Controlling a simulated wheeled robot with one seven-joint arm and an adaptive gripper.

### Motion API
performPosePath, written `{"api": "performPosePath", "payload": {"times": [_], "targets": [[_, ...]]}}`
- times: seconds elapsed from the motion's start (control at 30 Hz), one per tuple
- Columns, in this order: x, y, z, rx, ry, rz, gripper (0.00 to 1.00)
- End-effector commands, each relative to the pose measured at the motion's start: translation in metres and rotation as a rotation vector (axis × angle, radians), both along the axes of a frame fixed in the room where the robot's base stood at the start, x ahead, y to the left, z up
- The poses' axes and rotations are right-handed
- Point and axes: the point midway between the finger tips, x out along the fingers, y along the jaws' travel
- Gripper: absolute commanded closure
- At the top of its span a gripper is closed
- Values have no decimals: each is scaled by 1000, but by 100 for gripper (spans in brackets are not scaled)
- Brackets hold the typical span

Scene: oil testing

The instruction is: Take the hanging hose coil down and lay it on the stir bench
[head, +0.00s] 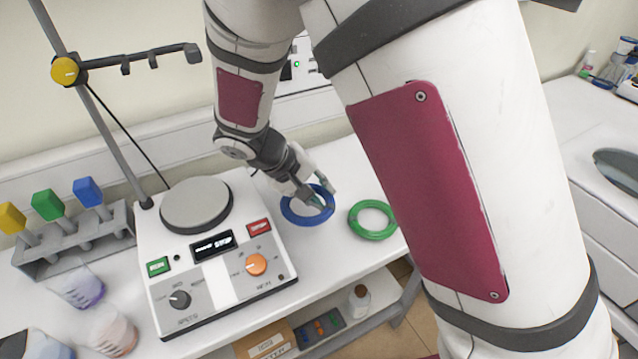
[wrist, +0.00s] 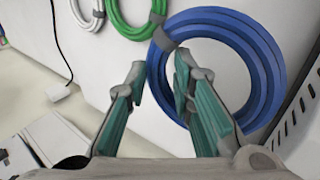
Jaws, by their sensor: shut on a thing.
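The blue hose coil (head: 290,212) is at the white stir bench top (head: 335,250), right of the stirrer. In the head view, my gripper (head: 320,200) reaches down onto the coil's right side. In the wrist view, the blue coil (wrist: 266,62) is large, with a grey band around its bundle. The near left side of its ring lies between my fingertips (wrist: 158,82), and the gripper is shut on it. The coil looks flat and close to the bench surface; I cannot tell whether its full weight rests there.
A green coil (head: 357,226) lies right of the blue one. A white coil (wrist: 85,18) shows beyond it in the wrist view. The stirrer (head: 215,270) stands close on the left. The bench's front edge is near. My upper arm hides much of the right side.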

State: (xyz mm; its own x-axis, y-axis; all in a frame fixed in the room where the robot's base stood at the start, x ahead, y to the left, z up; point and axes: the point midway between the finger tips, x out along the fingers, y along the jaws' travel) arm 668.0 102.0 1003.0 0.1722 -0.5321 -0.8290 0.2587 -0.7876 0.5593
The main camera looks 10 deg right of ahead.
Motion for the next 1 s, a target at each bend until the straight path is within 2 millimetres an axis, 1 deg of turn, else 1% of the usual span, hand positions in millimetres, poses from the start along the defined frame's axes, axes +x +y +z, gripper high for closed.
{"api": "performPosePath", "payload": {"times": [0.03, 0.1, 0.4, 0.6, 0.9, 0.93, 0.97, 1.0], "targets": [[1, 0, -7, -1, 2, 1, 100], [1, 0, -13, -2, 2, 2, 100], [1, 0, -35, 0, 1, 0, 100], [0, 0, -41, 0, 1, -1, 100], [0, 0, -42, 0, 0, 0, 100], [0, 0, -42, 0, 0, 0, 76], [0, 0, -42, 0, 0, 0, 69], [0, 0, -42, 0, 0, 0, 60]]}}
